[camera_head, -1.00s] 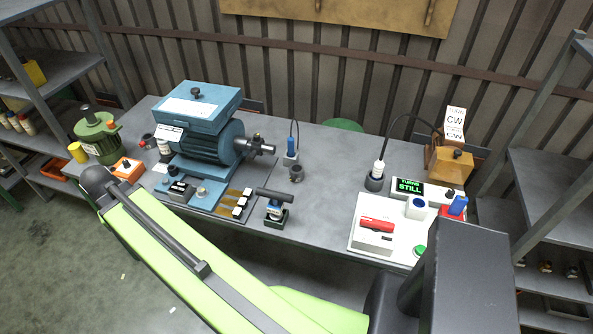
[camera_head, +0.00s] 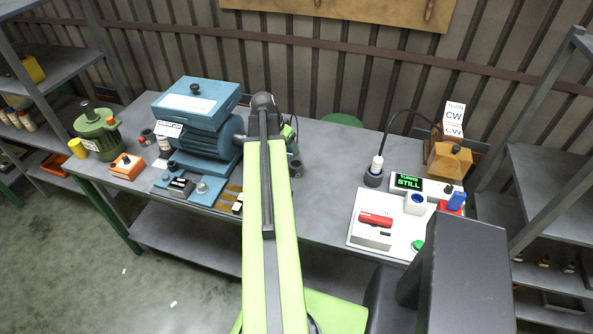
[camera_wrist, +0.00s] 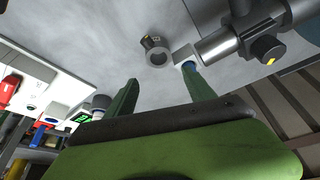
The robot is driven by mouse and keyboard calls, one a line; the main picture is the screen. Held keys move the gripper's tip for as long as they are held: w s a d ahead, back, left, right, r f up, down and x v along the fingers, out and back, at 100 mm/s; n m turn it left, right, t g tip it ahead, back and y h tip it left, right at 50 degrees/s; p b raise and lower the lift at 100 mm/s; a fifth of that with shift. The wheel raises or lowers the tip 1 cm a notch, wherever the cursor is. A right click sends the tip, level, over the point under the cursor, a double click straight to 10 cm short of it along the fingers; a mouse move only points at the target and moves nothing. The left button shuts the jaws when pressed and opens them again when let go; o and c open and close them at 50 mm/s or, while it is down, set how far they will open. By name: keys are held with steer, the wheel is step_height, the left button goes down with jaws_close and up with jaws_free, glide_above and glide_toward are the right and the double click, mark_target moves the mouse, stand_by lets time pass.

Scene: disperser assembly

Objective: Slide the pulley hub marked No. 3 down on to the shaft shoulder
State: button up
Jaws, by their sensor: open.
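In the head view my arm hides the shaft. My gripper (camera_wrist: 160,75) is open and empty, its green fingers apart, with the hub beyond them.
A white panel with a red part (camera_head: 376,219) and a "STILL" display (camera_head: 408,183) lie at right. A green motor (camera_head: 97,132) stands at left. Bench between hub and panel is clear.

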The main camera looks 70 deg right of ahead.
steer(key=b, duration=0.8)
glide_toward(296, 166)
steer(key=shift+s+d+f, duration=0.1)
steer(key=shift+s+f, duration=0.25)
steer(key=shift+f, duration=0.15)
steer(key=shift+s+d+f, duration=0.15)
steer(key=shift+s+f, duration=0.2)
steer(key=shift+f, duration=0.15)
steer(key=b+x, duration=0.5)
steer(key=shift+a+f, duration=0.3)
steer(key=shift+f, duration=0.05)
steer(key=shift+r, duration=0.2)
steer(key=shift+c, duration=0.4)
jaws_close()
